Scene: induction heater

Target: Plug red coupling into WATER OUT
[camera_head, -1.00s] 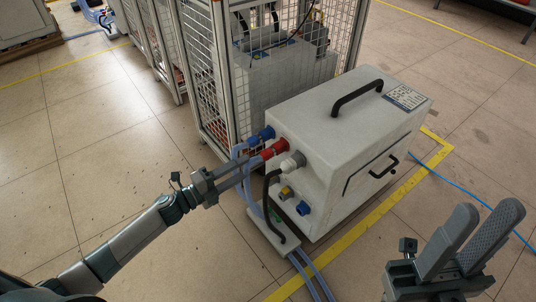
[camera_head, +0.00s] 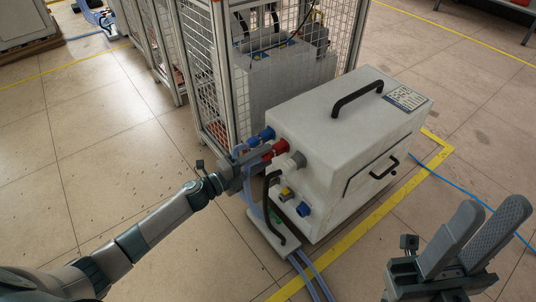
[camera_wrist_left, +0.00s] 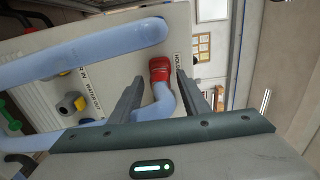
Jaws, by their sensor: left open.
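My left gripper (camera_head: 258,161) is open. Its fingers (camera_wrist_left: 160,85) stand on either side of the red coupling and hose, with gaps visible. Whether the coupling is fully seated cannot be told. My right gripper (camera_head: 492,207) is open and empty at lower right, away from the box.
A grey fitting (camera_head: 295,161), a yellow fitting (camera_head: 286,193) and a blue fitting (camera_head: 304,209) sit on the same panel. A mesh cage (camera_head: 205,75) stands behind. Floor at left is clear.

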